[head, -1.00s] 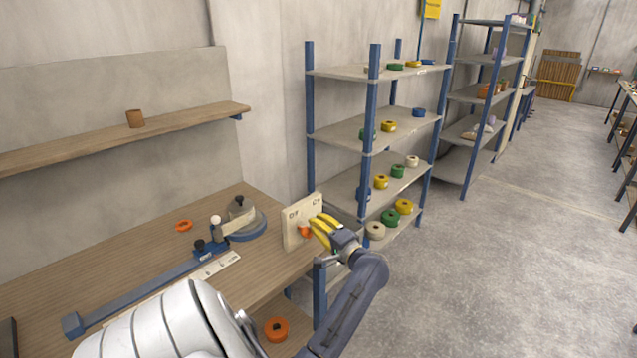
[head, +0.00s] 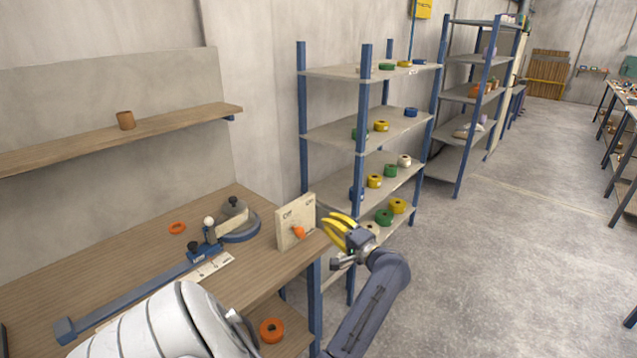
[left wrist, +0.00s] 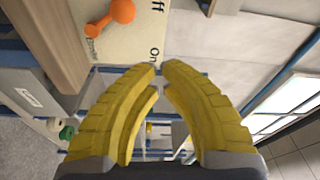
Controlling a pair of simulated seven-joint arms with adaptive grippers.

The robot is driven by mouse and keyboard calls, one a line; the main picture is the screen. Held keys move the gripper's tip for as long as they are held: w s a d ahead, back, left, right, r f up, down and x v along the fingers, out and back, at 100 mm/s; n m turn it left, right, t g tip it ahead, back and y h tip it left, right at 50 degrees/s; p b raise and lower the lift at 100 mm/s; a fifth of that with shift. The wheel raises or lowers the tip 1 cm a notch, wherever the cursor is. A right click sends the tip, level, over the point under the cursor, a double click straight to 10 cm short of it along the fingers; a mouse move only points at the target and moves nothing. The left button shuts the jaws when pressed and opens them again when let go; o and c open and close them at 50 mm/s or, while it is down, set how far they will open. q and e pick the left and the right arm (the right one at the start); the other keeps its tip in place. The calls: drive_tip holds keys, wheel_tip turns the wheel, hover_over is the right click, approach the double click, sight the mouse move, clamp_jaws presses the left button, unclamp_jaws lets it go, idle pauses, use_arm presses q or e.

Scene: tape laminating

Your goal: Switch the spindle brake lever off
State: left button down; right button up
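The cream brake panel (head: 283,233) stands upright at the right end of the wooden bench, with an "Off" label on its left and an "On" label on its right. Its orange lever (head: 299,232) is on the front face. In the left wrist view the lever (left wrist: 120,12) shows at the top, its larger rounded end toward the partly cut-off "Off" label. My left gripper (head: 331,222) is right of the panel, apart from the lever. Its yellow fingers (left wrist: 162,64) curve together with tips almost touching and nothing between them. My right gripper is out of view.
The bench (head: 140,245) holds a blue tape device (head: 130,298), a round dark base (head: 240,228) and an orange ring (head: 177,228). A shelf rack (head: 335,135) with tape rolls stands behind my gripper. Open floor (head: 480,270) lies to the right.

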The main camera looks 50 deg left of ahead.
use_arm(q)
drive_tip(key=shift+w+d+f, duration=0.15)
drive_tip(key=shift+d+f, duration=0.05)
drive_tip(key=shift+d, duration=1.2)
drive_tip(key=shift+w+d+f, duration=0.1)
drive_tip(key=shift+d+f, duration=0.05)
drive_tip(key=shift+d, duration=1.25)
